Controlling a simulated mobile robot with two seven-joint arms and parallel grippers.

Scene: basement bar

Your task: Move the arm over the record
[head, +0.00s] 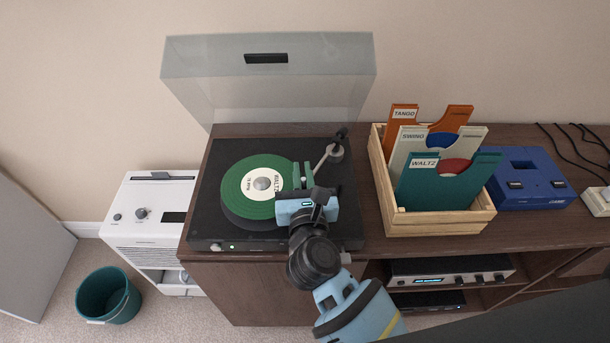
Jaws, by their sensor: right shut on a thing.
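The record player (215,225) stands on the wooden cabinet with its clear lid (270,85) raised. A green record (240,200) with a cream "WALTZ" label lies on its platter. The player's tonearm (325,157) runs from its pivot at the back right down and left toward the record's right edge. My right gripper (303,175) reaches in from the front right and is shut on the tonearm near its front end, beside the record's right edge. The gripper hides the tonearm's tip, so I cannot tell its height above the record. My left gripper is not in view.
A wooden crate (440,222) with several record sleeves stands right of the player, with a blue device (545,190) beyond it. An amplifier (450,268) sits on the shelf below. A white appliance (145,235) and a teal bin (108,298) stand at the left.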

